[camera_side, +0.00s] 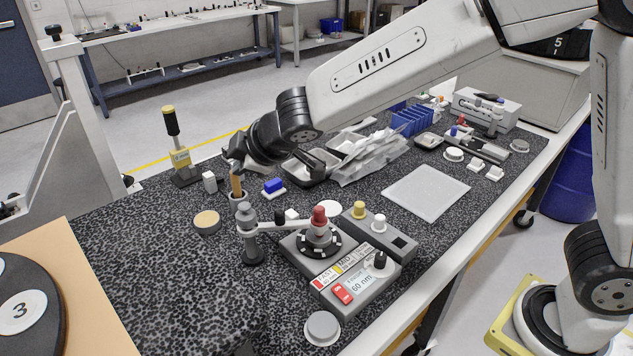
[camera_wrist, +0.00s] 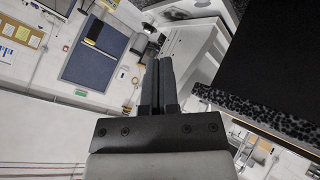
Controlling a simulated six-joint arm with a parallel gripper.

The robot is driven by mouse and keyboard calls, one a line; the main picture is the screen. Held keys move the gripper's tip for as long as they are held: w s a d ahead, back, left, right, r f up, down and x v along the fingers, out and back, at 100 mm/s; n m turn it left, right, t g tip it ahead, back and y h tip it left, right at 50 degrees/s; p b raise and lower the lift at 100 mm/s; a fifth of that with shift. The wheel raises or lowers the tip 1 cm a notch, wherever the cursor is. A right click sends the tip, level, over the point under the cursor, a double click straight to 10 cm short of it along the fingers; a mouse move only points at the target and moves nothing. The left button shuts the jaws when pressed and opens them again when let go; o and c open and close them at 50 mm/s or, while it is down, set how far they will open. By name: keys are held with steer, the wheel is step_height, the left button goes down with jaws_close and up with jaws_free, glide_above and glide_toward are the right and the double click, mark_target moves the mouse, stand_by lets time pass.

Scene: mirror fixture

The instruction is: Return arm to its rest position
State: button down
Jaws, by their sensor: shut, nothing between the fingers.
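My gripper (camera_wrist: 158,64) shows in the wrist view with its two dark fingers together and nothing between them. In the side view my arm reaches from the right across the back of the work table. Its dark wrist end (camera_side: 252,140) hangs above the left back part of the table, near a small cup with a brown wooden handle (camera_side: 237,186). The fingertips are too small and dark to make out there, and I cannot tell their exact gap to the handle.
The speckled table top (camera_side: 165,290) holds a grey device with a red knob (camera_side: 319,214), a grey post with an arm (camera_side: 249,235), a yellow-topped stand (camera_side: 180,150), blue bins (camera_side: 412,120) and a flat grey plate (camera_side: 426,192). The front left of the table is clear.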

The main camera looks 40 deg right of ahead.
steer(key=shift+d, duration=0.1)
steer(key=s+d+f+m+g, duration=0.1)
steer(key=s+d+f, duration=0.1)
steer(key=d, duration=0.2)
steer(key=s+d+f+m+g+h, duration=0.1)
steer(key=s+d+f+m, duration=0.1)
steer(key=d, duration=0.2)
steer(key=s+d+f+m+h, duration=0.1)
steer(key=s+d+f+m, duration=0.1)
steer(key=s+d, duration=0.1)
steer(key=shift+d+f+g, duration=0.2)
steer(key=shift+d+g, duration=0.2)
steer(key=shift+d, duration=0.2)
steer(key=s+d+f+m+g, duration=0.1)
steer(key=s+d+f+m, duration=0.1)
steer(key=s, duration=0.2)
steer(key=s+d+f+m+g, duration=0.1)
steer(key=s+d+f+m, duration=0.1)
steer(key=s, duration=0.3)
steer(key=s+d+f+m+g, duration=0.1)
steer(key=s+d+f+m, duration=0.1)
steer(key=s+d, duration=0.2)
steer(key=shift+s+d+g, duration=0.1)
steer(key=shift+s+g, duration=0.2)
